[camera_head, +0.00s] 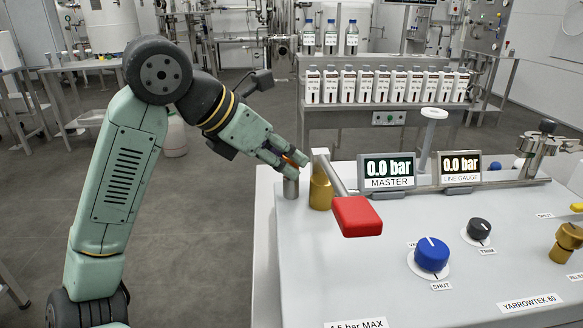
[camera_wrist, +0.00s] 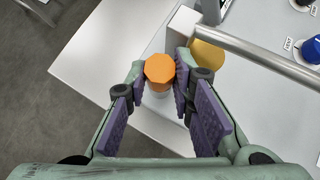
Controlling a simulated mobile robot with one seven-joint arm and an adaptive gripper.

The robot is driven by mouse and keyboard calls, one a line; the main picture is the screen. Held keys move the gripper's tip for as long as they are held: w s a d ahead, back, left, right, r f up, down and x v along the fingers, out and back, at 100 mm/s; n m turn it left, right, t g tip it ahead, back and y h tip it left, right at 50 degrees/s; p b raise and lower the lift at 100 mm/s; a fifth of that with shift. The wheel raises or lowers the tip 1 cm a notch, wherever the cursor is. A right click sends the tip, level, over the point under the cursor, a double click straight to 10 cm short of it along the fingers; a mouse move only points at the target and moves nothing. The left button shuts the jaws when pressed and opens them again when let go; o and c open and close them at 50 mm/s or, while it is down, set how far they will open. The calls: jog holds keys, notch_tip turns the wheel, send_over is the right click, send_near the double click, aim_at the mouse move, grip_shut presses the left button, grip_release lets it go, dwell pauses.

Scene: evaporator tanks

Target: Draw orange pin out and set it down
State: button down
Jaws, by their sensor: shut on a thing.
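The orange pin (camera_wrist: 160,69) sits between my fingertips, its flat orange head facing the wrist camera. In the head view only a bit of orange (camera_head: 297,158) shows between the fingers. My gripper (camera_head: 292,160) is shut on it at the left edge of the panel. Below the pin is a short grey metal post (camera_head: 291,186); it shows pale under the orange head in the wrist view. Whether the pin is still seated in the post cannot be told.
Close to the right of my gripper stand a brass cylinder (camera_head: 320,192) and a metal lever with a red handle (camera_head: 357,216). Two gauges (camera_head: 388,170) stand behind. The grey panel top (camera_head: 330,270) has free room in front, left of the blue knob (camera_head: 432,253).

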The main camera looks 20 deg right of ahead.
jog(key=shift+r, duration=0.15)
jog(key=shift+r+p, duration=0.3)
jog(key=shift+r, duration=0.05)
jog(key=shift+r+p, duration=1)
jog(key=shift+r, duration=0.45)
jog(key=shift+r+p, duration=2.05)
jog(key=shift+r, duration=0.85)
